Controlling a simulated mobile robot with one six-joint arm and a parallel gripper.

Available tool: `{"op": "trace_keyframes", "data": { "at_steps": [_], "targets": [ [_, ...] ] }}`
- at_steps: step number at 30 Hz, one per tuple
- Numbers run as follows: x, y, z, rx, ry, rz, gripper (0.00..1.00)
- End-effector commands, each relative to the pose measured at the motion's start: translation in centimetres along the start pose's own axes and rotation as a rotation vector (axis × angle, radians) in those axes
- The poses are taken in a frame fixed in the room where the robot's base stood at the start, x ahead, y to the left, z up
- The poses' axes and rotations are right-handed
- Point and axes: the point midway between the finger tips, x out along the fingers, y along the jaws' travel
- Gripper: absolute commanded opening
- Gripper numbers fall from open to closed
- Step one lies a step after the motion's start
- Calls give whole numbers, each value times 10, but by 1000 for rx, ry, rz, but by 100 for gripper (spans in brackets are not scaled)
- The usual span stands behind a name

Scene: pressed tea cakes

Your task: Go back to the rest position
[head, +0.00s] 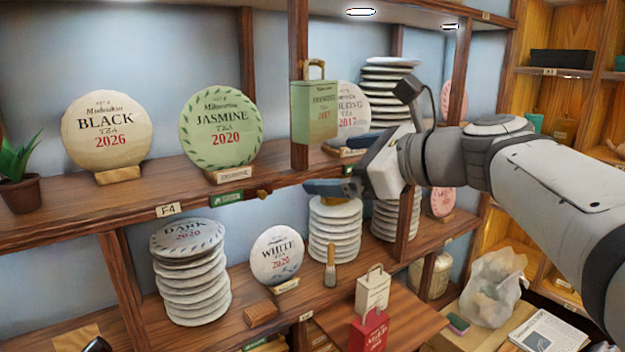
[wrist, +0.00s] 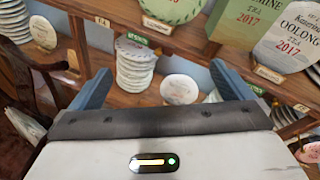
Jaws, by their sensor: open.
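My gripper (head: 335,163) is open and empty in front of the shelf unit, at about the height of the upper board. Its two blue fingers stand wide apart in the wrist view (wrist: 160,88), with nothing between them. Behind the fingers in the wrist view are a stack of white tea cakes (wrist: 135,68) and a white cake (wrist: 180,90) on the lower shelf. In the head view my gripper hides part of the upper board and the foot of the oolong cake (head: 351,112).
A green jasmine box (head: 314,110) stands close to my gripper. The black cake (head: 107,130) and green jasmine cake (head: 220,127) stand on the upper shelf. Cake stacks (head: 335,232) fill the lower shelf. A red bag (head: 368,330) and a plastic bag (head: 492,287) are below.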

Motion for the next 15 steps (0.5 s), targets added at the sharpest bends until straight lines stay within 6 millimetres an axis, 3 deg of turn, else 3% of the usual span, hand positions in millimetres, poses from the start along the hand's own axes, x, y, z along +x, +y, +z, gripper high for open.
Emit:
{"op": "trace_keyframes", "data": {
  "at_steps": [8, 15],
  "targets": [
    [2, 54, -94, -448, 269, 157, 100],
    [-30, 123, -222, -1148, 529, 585, 100]
  ]
}}
